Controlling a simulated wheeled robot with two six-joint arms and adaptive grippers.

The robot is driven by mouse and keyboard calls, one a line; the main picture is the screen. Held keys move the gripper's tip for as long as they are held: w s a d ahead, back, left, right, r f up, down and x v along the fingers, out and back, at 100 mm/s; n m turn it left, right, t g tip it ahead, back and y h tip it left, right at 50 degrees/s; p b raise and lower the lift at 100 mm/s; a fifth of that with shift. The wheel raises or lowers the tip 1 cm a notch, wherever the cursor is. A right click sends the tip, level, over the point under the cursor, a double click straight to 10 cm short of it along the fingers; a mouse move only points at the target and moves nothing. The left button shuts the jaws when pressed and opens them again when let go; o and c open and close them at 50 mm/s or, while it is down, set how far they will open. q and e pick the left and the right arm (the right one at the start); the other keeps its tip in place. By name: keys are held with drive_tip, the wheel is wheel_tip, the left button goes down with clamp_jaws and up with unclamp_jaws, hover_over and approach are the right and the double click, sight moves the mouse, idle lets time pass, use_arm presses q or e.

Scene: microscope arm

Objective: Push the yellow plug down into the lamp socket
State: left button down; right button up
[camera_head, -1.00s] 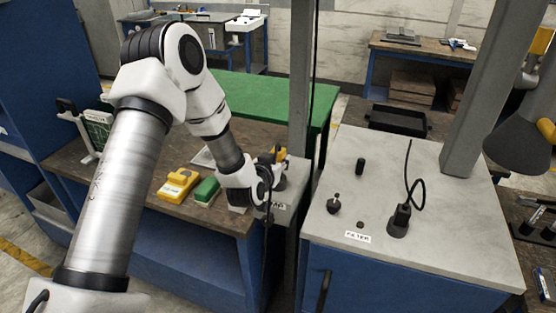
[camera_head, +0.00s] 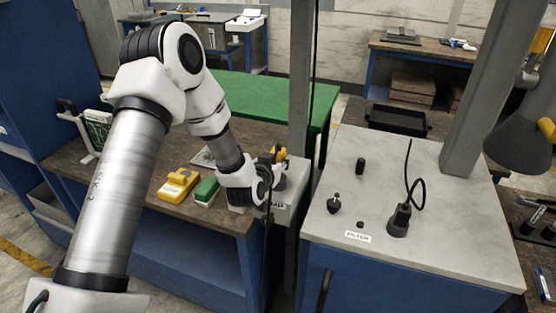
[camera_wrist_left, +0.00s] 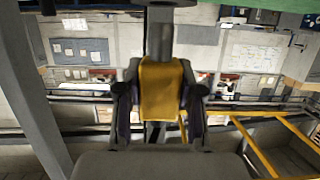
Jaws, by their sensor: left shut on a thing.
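My left gripper (camera_head: 277,168) is shut on the yellow plug (camera_head: 281,153), beside the grey post. In the left wrist view the yellow plug (camera_wrist_left: 162,90) sits between the two dark fingers of the left gripper (camera_wrist_left: 160,100). A light grey box with a partly covered label (camera_head: 284,207), of which the end reads "MP", lies just under the gripper. The gripper and wrist hide the socket opening and the lower end of the plug, so I cannot tell how deep the plug sits. My right gripper is out of view.
A yellow device (camera_head: 178,184) and a green block (camera_head: 206,190) lie left of the gripper on the wooden bench. The grey post (camera_head: 299,80) stands close behind it. The pale cabinet top (camera_head: 450,230) at right bears a black plug with a cord (camera_head: 399,220) and small knobs.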

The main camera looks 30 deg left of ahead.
use_arm(q)
drive_tip(key=shift+f+b, duration=1.7)
drive_tip(key=shift+f, duration=0.35)
drive_tip(key=c, duration=0.7)
unclamp_jaws()
drive_tip(key=shift+o, duration=0.2)
drive_tip(key=shift+s, duration=0.1)
drive_tip(key=v, duration=1.2)
drive_tip(key=shift+d, duration=0.1)
